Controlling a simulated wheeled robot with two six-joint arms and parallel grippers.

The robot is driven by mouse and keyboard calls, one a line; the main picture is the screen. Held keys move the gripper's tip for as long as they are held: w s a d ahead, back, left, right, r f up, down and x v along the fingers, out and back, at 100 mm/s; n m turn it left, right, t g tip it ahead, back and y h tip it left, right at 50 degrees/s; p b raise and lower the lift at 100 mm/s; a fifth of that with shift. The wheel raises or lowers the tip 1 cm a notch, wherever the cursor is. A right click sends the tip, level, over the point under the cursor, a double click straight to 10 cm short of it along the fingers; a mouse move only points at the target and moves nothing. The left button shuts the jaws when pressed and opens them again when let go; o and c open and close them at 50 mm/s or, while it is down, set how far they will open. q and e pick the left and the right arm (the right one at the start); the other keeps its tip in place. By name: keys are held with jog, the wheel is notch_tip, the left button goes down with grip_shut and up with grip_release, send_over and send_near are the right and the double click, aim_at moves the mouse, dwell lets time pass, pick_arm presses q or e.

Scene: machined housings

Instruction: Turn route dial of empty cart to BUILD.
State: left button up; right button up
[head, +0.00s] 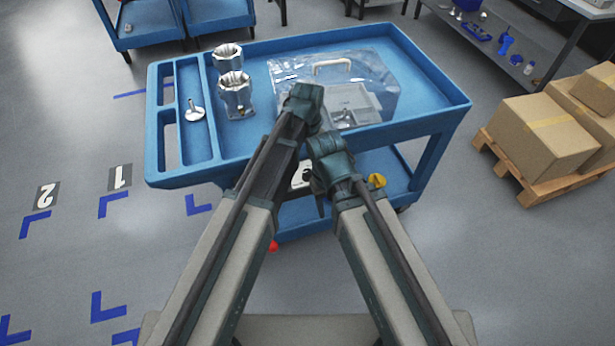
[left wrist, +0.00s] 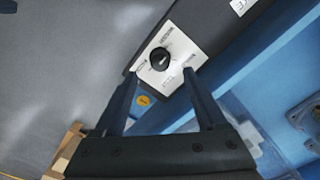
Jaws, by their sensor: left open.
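A white plate with a black round dial (left wrist: 160,59) shows on the cart's dark panel in the left wrist view. Labels surround the knob, too small to read for certain; I cannot tell which one it points to. My left gripper (left wrist: 160,74) is open, its two fingers either side of the plate's lower part, with nothing between them. The blue cart (head: 432,112) is in the head view, and its plate (head: 302,175) is mostly hidden behind my arms. This cart is not bare: it carries metal housings (head: 236,95) and a clear lidded box (head: 378,78). My right gripper cannot be made out.
A yellow round knob (head: 376,181) and a red part (head: 273,246) show low on the cart. Cardboard boxes (head: 540,135) on a pallet stand at the right. More blue carts (head: 135,35) are at the back left. Floor at the left is clear, with blue markings.

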aim_at(308, 172)
pick_arm(q)
notch_tip(308, 172, down, 6)
jog(key=b, duration=0.4)
jog(key=shift+r+b, duration=0.1)
jog(key=shift+b, duration=0.2)
jog(key=shift+r, duration=0.1)
grip_shut()
